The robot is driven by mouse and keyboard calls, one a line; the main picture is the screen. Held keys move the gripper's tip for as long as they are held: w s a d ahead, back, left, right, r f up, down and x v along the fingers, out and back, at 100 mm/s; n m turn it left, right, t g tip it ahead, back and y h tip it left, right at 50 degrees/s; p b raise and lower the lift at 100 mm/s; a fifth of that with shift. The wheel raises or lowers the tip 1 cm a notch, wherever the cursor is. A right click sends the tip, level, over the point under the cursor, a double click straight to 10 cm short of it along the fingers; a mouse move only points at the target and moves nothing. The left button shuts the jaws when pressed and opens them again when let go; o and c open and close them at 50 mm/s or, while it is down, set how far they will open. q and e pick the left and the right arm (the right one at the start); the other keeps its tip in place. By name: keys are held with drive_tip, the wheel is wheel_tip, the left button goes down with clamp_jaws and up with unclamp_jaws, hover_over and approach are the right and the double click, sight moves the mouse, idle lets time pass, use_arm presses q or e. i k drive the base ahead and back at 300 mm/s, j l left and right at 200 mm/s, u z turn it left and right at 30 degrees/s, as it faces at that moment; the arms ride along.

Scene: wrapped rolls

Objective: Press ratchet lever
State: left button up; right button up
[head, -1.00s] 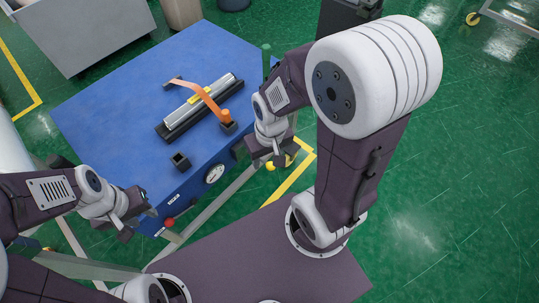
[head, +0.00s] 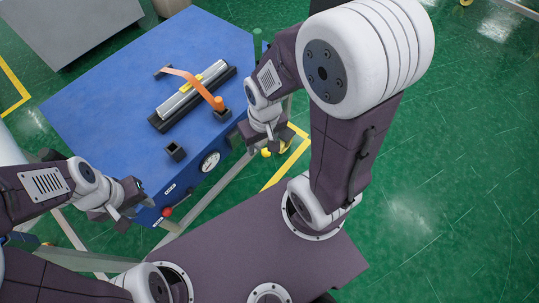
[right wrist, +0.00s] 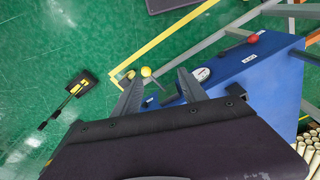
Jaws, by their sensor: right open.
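An orange strap (head: 196,83) arches over a silvery roll (head: 184,101) on the blue table (head: 100,110). A yellow patch (head: 190,88) shows on the roll beside the strap. The strap's near end meets an upright orange handle-like cylinder (head: 219,103) at a small black block (head: 223,115). I cannot tell which part is the ratchet lever. My right gripper (head: 266,142) is open and empty, off the table's right edge, apart from the orange cylinder. Its spread fingers also show in the right wrist view (right wrist: 158,85). My left gripper (head: 130,208) is empty near the table's front left corner, its fingers apart.
A black open socket (head: 175,151) stands near the table's front edge. The front face carries a gauge (head: 210,161) and a red knob (head: 166,211). A green post (head: 257,44) rises at the right corner. A grey cabinet (head: 75,25) stands behind. The table's left part is clear.

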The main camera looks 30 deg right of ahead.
sight(265, 153)
drive_tip(key=l+u, duration=0.2)
drive_tip(key=l, duration=0.25)
drive_tip(key=k+l+u, duration=0.2)
drive_tip(key=l, duration=0.2)
drive_tip(key=l+u, duration=0.2)
drive_tip(key=l, duration=0.25)
